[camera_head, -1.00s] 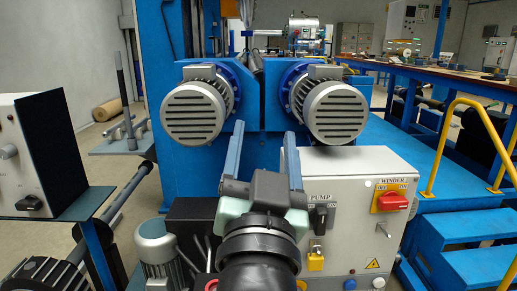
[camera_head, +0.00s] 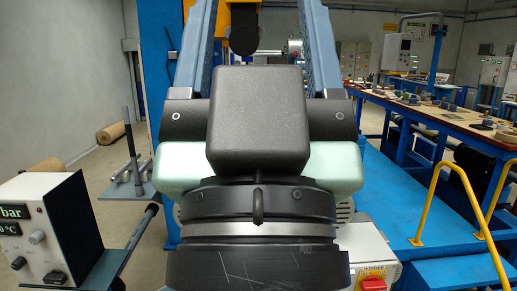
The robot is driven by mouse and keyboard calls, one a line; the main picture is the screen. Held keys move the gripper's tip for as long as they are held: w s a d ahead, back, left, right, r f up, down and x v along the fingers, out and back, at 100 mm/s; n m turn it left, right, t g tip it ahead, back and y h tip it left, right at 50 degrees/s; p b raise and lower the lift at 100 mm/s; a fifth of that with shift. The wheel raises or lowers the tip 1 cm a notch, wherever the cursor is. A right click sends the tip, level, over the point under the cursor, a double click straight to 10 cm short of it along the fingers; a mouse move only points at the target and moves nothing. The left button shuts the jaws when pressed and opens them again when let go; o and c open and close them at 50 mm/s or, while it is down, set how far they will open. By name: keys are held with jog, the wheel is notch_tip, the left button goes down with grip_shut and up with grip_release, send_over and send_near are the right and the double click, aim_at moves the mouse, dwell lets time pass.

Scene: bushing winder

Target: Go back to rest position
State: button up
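My gripper (camera_head: 257,12) fills the middle of the head view, close to the camera. Its dark grey body with pale green side parts points away from me and up. Its two blue fingers stand wide apart, left and right, and their ends reach the top edge of the picture. I see nothing held between them. A yellow-orange and black part (camera_head: 241,30) shows through the gap, seemingly further back. The arm and gripper hide most of the blue winder machine (camera_head: 160,75) behind.
A control box (camera_head: 40,225) stands at the left. A grey box with a red switch (camera_head: 373,284) is at the lower right. Yellow handrails (camera_head: 432,200) and blue steps (camera_head: 462,272) lie further right, with a long workbench (camera_head: 440,110) behind.

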notch_tip(320, 180, up, 15)
jog(key=p, duration=1.3)
jog(key=shift+r, duration=0.2)
